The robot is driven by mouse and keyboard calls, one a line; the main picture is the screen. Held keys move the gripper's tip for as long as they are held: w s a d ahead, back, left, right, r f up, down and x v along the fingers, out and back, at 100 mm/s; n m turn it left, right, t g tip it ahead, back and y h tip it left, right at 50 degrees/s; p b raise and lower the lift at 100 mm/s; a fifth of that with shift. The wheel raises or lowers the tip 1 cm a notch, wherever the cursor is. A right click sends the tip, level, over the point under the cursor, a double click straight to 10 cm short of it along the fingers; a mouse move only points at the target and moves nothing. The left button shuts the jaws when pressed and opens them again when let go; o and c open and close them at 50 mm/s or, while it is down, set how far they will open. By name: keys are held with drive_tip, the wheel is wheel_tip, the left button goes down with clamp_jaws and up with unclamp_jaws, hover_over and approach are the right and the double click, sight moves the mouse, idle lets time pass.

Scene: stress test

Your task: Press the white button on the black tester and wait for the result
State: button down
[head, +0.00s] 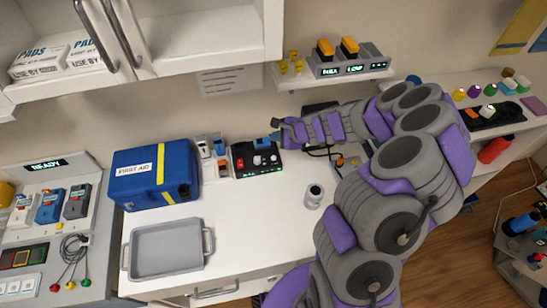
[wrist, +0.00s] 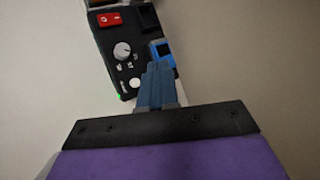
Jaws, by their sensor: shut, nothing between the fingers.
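The black tester (head: 243,149) stands at the back of the white counter, with a lit green strip on its front edge. In the wrist view the tester (wrist: 105,41) shows a red switch (wrist: 109,18), a pale round knob (wrist: 122,51) and a small round white button (wrist: 135,83). My gripper (head: 275,138) reaches in from the right to the tester's right side. I cannot tell whether the tips touch anything.
A blue first aid case (head: 153,174) stands left of the tester, with small devices (head: 211,146) between them. A grey tray (head: 166,249) lies at front left. A small round canister (head: 314,195) stands right of centre. A shelf (head: 335,77) hangs above. The middle counter is clear.

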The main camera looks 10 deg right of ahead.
drive_tip(key=b, duration=0.6)
hover_over(275, 160)
wheel_tip(275, 160, down, 8)
drive_tip(key=shift+d+f, duration=0.1)
drive_tip(key=shift+d, duration=0.05)
drive_tip(key=shift+f, duration=0.1)
idle(1.6)
drive_tip(key=shift+f, duration=0.15)
drive_tip(key=shift+f+b, duration=0.35)
drive_tip(key=shift+f, duration=0.15)
idle(0.7)
drive_tip(key=shift+r, duration=0.1)
drive_tip(key=shift+r+p, duration=0.75)
drive_tip(key=shift+r, duration=0.05)
drive_tip(key=shift+r, duration=0.1)
wheel_tip(275, 160, up, 5)
drive_tip(key=p, duration=0.4)
